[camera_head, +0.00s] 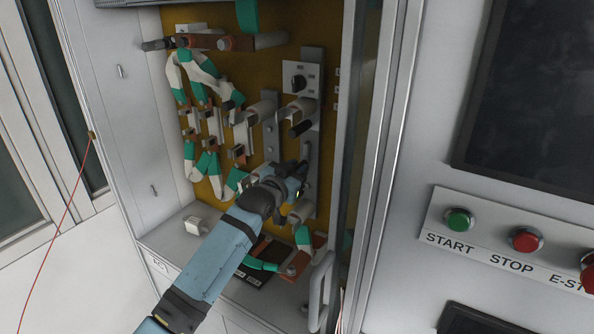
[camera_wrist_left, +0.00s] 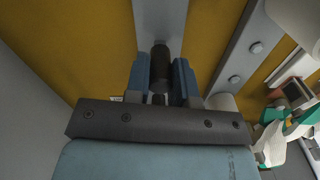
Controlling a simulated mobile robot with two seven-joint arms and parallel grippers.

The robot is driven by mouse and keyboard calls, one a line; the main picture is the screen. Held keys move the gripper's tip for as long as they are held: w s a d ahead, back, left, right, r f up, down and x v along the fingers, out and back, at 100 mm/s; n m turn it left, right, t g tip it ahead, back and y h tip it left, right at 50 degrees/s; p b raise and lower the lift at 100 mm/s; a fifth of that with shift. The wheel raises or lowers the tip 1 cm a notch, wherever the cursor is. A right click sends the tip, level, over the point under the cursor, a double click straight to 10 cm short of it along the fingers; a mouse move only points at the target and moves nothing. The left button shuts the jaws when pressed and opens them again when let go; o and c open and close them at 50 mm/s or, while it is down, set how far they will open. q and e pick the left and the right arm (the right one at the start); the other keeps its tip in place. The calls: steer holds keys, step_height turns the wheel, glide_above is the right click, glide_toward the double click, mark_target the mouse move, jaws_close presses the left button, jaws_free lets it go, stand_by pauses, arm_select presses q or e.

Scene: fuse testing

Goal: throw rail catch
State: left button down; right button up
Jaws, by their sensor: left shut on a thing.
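My left gripper (camera_head: 297,176) reaches into the open cabinet, at the lower part of a grey upright rail (camera_head: 308,148) on the ochre back panel. In the left wrist view, its two blue fingers (camera_wrist_left: 161,88) are shut on a dark, round-ended catch (camera_wrist_left: 160,66). The catch stands out from the grey rail (camera_wrist_left: 160,18), one finger on each side. In the head view the gripper hides the catch. My right gripper is not in view.
White-and-green cable pieces and fuse holders (camera_head: 213,125) crowd the panel to the left. A white block (camera_head: 196,226) sits on the cabinet floor. The cabinet's right edge (camera_head: 375,150) and a handle (camera_head: 320,285) are close by. START (camera_head: 458,220) and STOP (camera_head: 525,240) buttons are outside.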

arm_select(q)
steer(key=shift+a, duration=0.1)
steer(key=shift+w+a+r+m+p, duration=0.35)
steer(key=shift+a+r+m+p, duration=0.2)
steer(key=shift+m, duration=1.7)
steer(key=shift+w+a+r+m+p, duration=0.35)
steer(key=shift+a+r+m+p, duration=0.25)
steer(key=shift+m, duration=1.7)
steer(key=shift+w+a+r+m+p, duration=0.4)
steer(key=shift+a+m, duration=0.25)
steer(key=shift+m, duration=1.6)
steer(key=shift+r, duration=0.1)
steer(key=c, duration=1)
jaws_free()
steer(key=shift+o, duration=0.2)
